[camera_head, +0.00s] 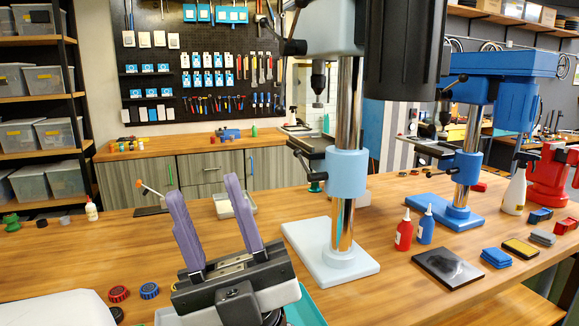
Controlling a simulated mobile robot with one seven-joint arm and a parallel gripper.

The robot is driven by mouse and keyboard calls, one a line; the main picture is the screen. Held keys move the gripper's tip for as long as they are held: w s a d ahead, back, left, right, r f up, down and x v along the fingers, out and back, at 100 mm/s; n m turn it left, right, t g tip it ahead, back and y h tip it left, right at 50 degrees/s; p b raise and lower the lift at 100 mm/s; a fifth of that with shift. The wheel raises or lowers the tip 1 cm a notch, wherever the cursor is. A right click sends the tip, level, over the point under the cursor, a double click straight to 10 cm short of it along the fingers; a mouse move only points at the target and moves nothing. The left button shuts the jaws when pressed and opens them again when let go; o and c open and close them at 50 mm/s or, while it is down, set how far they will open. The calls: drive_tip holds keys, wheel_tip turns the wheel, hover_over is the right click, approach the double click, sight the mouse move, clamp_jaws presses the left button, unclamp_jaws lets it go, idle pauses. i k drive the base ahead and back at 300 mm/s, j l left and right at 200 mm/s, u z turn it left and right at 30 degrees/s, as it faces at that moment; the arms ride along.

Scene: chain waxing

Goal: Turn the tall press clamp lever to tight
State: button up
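The tall press has a light blue base (310,262), a shiny column (346,90) and a light blue collar (347,178). It stands in the middle of the bench, and its top is cut off by the picture edge. A thin black lever (302,162) with a dark knob sticks out left of the collar; I cannot tell for sure that it is the clamp lever, or its setting. My gripper (204,188) has two purple fingers, wide apart and empty. It is in front and left of the press, apart from it.
A shorter blue press (460,204) stands at right behind red and blue bottles (404,232). A black plate (448,268) lies at front right. A grey tray (234,206) is behind my gripper.

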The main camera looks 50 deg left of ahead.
sight(304, 164)
drive_tip(key=k+u, duration=0.2)
drive_tip(key=u, duration=0.8)
drive_tip(key=l+u, duration=0.55)
drive_tip(key=u, duration=0.2)
drive_tip(key=i+l, duration=0.15)
drive_tip(key=l, duration=0.15)
drive_tip(key=i+l, duration=0.15)
drive_tip(key=l, duration=0.15)
drive_tip(key=i+l, duration=0.15)
drive_tip(key=l, duration=0.15)
drive_tip(key=k+l, duration=0.15)
drive_tip(key=k+l+u, duration=0.2)
drive_tip(key=l, duration=0.2)
drive_tip(key=l+u, duration=0.2)
drive_tip(key=l, duration=0.25)
drive_tip(key=i+j, duration=0.2)
drive_tip(key=j, duration=0.15)
drive_tip(key=i+j, duration=0.25)
drive_tip(key=j, duration=0.15)
drive_tip(key=i+j, duration=0.2)
drive_tip(key=j, duration=0.15)
